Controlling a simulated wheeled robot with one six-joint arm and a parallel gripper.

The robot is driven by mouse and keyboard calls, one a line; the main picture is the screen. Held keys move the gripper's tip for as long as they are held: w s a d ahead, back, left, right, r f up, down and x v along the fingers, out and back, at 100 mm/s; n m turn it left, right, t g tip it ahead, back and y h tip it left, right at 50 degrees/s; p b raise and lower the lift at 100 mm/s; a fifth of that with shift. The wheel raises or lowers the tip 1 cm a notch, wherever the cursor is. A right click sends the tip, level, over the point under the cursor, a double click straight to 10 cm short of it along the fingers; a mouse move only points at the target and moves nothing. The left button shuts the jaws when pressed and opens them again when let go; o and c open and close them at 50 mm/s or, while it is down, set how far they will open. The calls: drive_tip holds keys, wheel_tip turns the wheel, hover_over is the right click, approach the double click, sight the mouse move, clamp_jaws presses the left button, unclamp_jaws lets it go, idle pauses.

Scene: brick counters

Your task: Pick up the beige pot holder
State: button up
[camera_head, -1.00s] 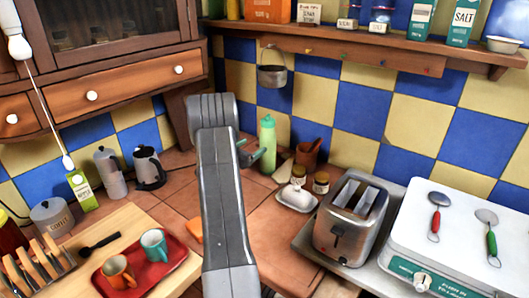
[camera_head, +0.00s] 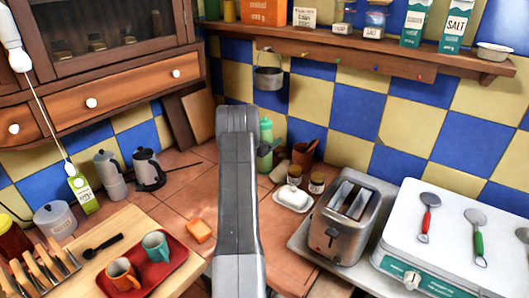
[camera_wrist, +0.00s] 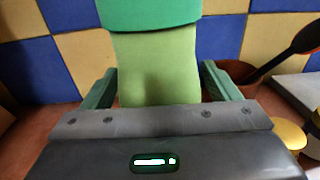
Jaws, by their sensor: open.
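A small flat beige piece (camera_head: 279,171) lies on the tiled counter between the green bottle and the brown crock in the head view. It may be the beige pot holder, but it is too small and partly hidden to be sure. My gripper (camera_wrist: 163,88) is open in the wrist view, its green fingers on either side of the green bottle (camera_wrist: 155,60). I cannot tell whether they touch it. No pot holder is clear in the wrist view. In the head view my grey arm hides most of the gripper, and the bottle (camera_head: 266,129) shows at its right.
The brown crock (camera_head: 303,155), small jars (camera_head: 316,182) and a white butter dish (camera_head: 292,198) stand right of the bottle. A toaster (camera_head: 343,222) is further right. A tan board (camera_head: 198,117) leans behind.

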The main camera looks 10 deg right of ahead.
clamp_jaws()
idle(0.3)
drive_tip(key=shift+r, duration=0.2)
